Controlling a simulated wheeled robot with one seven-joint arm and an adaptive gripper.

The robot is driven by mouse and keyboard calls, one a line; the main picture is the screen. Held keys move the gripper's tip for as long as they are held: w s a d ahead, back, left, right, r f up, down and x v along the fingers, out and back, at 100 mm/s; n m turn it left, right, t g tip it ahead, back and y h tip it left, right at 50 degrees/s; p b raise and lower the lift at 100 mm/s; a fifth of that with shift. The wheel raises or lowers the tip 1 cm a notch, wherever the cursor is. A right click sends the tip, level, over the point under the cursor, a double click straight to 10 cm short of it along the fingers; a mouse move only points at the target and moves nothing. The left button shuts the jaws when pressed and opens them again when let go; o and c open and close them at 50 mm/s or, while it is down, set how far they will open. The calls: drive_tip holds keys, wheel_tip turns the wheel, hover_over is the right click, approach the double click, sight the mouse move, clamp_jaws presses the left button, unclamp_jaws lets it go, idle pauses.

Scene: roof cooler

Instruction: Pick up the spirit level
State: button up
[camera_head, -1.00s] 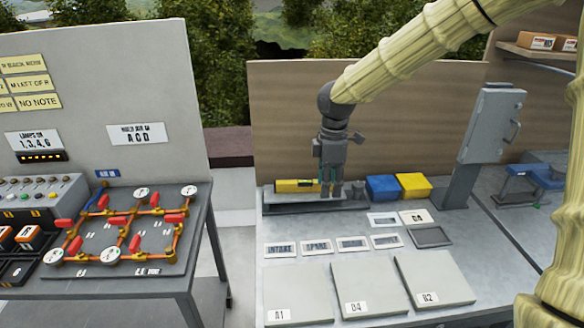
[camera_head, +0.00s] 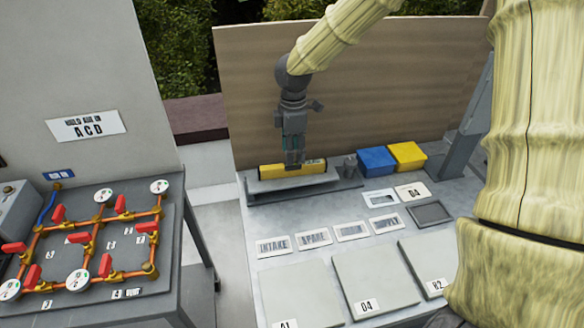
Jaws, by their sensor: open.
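The yellow spirit level (camera_head: 277,171) lies lengthwise on a grey raised holder (camera_head: 262,188) at the back left of the grey bench.
A blue box (camera_head: 376,160) and a yellow box (camera_head: 408,155) stand right of the holder. A wooden back panel (camera_head: 390,95) rises close behind. Labels and grey plates (camera_head: 376,282) cover the bench front. A side table with copper pipework (camera_head: 95,235) stands left.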

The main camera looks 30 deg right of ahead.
sight(293, 170)
drive_tip(key=shift+s+f, duration=0.2)
drive_tip(key=shift+f, duration=0.4)
drive_tip(key=shift+w+f+p, duration=0.1)
drive_tip(key=shift+f+p, duration=0.6)
drive_tip(key=shift+f, duration=1.35)
clamp_jaws()
